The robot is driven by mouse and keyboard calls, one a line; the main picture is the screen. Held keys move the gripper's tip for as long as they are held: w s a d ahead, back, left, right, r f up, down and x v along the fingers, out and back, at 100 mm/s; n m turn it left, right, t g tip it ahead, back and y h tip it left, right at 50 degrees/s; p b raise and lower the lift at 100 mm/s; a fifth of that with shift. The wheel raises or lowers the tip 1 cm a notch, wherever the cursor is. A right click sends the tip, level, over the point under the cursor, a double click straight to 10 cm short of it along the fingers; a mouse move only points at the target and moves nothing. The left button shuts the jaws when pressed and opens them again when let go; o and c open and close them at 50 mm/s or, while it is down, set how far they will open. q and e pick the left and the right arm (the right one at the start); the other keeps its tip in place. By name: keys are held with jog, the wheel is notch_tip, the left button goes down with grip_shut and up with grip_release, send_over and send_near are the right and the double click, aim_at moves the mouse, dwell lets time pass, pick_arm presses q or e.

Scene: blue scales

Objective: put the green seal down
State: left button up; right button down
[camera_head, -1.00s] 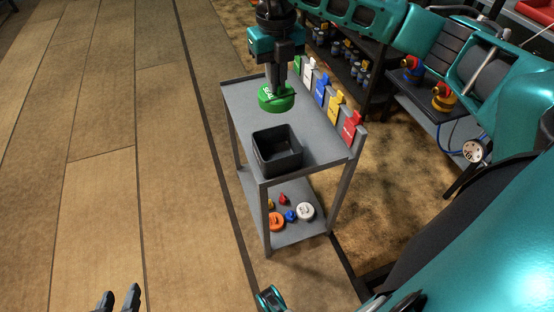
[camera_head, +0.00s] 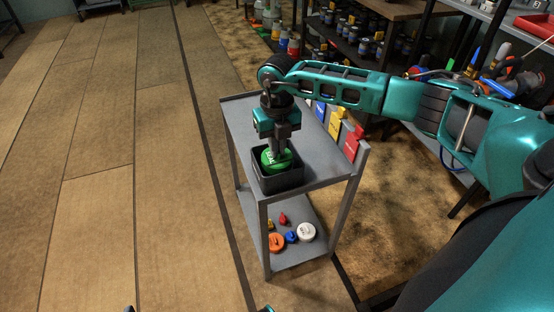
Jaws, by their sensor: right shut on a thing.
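My right gripper (camera_head: 278,148) points straight down and is shut on the green seal (camera_head: 276,163), a round green disc with pale lettering on top. The seal is at the opening of the dark open bin (camera_head: 281,183) on the grey cart's top shelf (camera_head: 316,166). I cannot tell whether it touches the bin's floor. The gripper and seal hide part of the bin's inside. Of my left gripper, only a small dark tip (camera_head: 129,309) shows at the bottom edge.
The lower shelf holds an orange disc (camera_head: 277,242), a white disc (camera_head: 306,232) and small red, blue and yellow pieces. Stocked shelves stand behind; the wooden floor at left is clear.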

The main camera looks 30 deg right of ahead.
aim_at(277, 160)
notch_tip(277, 160, down, 4)
jog(key=shift+f+b, duration=0.25)
jog(key=shift+b, duration=0.3)
jog(key=c, duration=1.7)
grip_release()
jog(key=shift+f, duration=0.15)
jog(key=o, duration=0.4)
